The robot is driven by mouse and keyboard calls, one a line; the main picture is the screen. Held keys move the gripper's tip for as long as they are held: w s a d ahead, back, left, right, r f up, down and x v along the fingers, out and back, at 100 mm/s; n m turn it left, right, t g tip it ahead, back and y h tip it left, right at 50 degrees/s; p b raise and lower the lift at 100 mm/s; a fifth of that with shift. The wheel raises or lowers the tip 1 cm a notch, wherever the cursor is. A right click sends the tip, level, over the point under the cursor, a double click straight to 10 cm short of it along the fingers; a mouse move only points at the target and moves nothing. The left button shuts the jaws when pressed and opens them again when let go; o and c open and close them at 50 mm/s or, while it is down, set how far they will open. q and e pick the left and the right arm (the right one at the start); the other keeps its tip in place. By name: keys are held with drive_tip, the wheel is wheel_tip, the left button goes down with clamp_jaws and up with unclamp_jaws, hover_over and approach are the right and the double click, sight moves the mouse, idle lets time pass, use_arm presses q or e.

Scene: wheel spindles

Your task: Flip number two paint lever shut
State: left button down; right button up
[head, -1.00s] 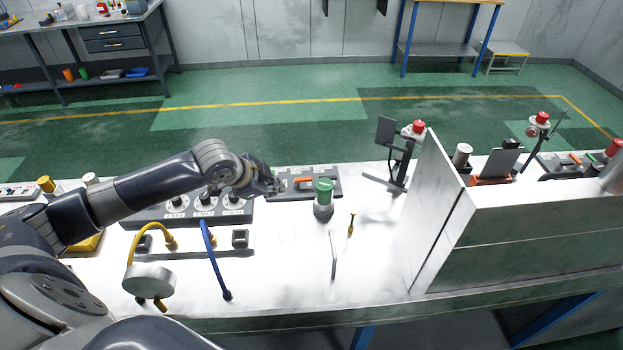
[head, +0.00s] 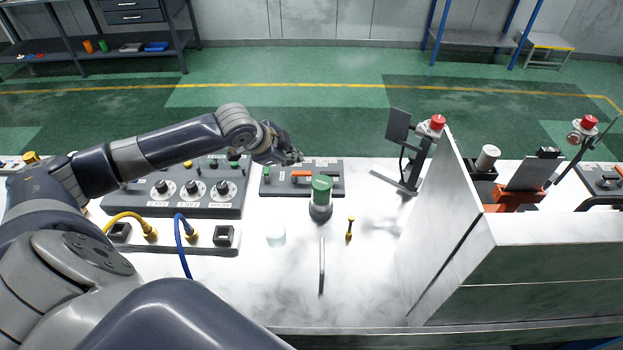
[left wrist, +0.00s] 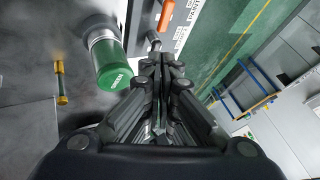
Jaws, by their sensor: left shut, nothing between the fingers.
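A dark grey panel (head: 328,189) at the back edge of the table carries an orange lever (head: 301,176) and a small green part at its left. The orange lever also shows at the top of the left wrist view (left wrist: 166,15). I cannot read which number or label belongs to it. My left gripper (head: 293,157) is shut and empty, above the panel's back edge, just behind the orange lever and apart from it. In the left wrist view its fingers (left wrist: 160,72) are together, with a metal stub (left wrist: 154,42) beyond them. My right gripper is out of view.
A green-topped can (head: 320,192) marked GREEN stands before the panel, close to the gripper in the left wrist view (left wrist: 107,62). A three-knob box (head: 178,208) is left. A tall grey partition (head: 450,220) stands right.

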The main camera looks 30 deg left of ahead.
use_arm(q)
wheel_tip(320, 180, down, 4)
drive_tip(key=b, duration=0.3)
drive_tip(key=shift+w+f, duration=0.15)
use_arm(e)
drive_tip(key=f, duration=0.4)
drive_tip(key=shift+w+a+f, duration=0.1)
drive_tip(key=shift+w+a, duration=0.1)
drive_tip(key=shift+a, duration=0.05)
use_arm(q)
drive_tip(key=shift+w+f, duration=0.1)
drive_tip(key=p+x, duration=0.1)
drive_tip(key=x, duration=0.7)
drive_tip(key=shift+x, duration=0.9)
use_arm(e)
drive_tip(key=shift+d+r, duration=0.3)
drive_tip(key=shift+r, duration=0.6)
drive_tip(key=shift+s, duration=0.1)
